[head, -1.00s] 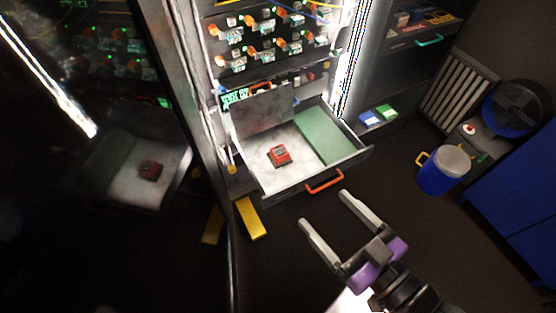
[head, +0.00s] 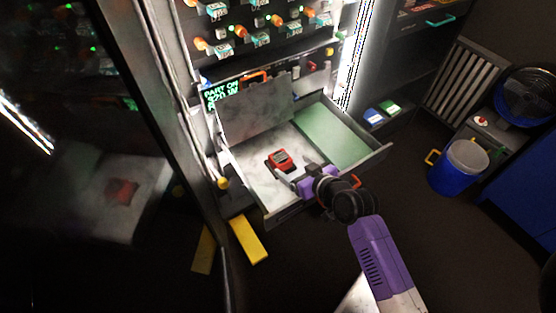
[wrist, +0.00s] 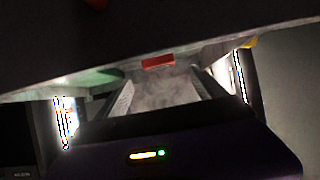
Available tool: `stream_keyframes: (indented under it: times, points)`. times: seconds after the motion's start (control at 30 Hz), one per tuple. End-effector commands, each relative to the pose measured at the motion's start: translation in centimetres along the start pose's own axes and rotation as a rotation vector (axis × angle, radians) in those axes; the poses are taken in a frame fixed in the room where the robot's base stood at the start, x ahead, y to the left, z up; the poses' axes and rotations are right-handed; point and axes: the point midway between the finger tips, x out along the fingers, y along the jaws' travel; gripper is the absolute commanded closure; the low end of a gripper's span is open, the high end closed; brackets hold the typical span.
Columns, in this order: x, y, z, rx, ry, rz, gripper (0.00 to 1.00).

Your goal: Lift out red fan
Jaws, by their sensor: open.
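The red fan (head: 279,158) is a small red block with a grey top, lying in the pale left part of the open drawer (head: 248,172). It also shows in the wrist view (wrist: 158,62), ahead of my fingers and roughly between their tips. My gripper (head: 291,174) is open over the drawer, just to the near right side of the red fan. My wrist partly covers the drawer's front and its orange handle. Whether a finger touches the red fan I cannot tell.
A green panel (head: 332,136) fills the drawer's right part. A grey plate (head: 254,108) stands upright at its back, below the rack of plugs and lights. A yellow bar (head: 248,240) lies on the floor at front left. A blue bucket (head: 458,172) stands at right.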

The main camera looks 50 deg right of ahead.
Motion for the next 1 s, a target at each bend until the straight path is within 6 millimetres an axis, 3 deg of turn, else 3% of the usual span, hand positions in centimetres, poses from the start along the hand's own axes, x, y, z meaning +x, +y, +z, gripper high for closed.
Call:
stream_keyframes:
  times: [0.6, 0.9, 0.93, 1.0]
  points:
    - [7.1, 0.1, 0.3, -0.006, 0.002, 0.002, 0.2]
    - [7.5, 0.0, 0.2, -0.006, 0.002, 0.002, 0.2]
    - [7.5, 0.0, 0.2, -0.006, 0.002, 0.002, 0.22]
    - [7.5, 0.0, 0.2, -0.006, 0.002, 0.002, 0.36]
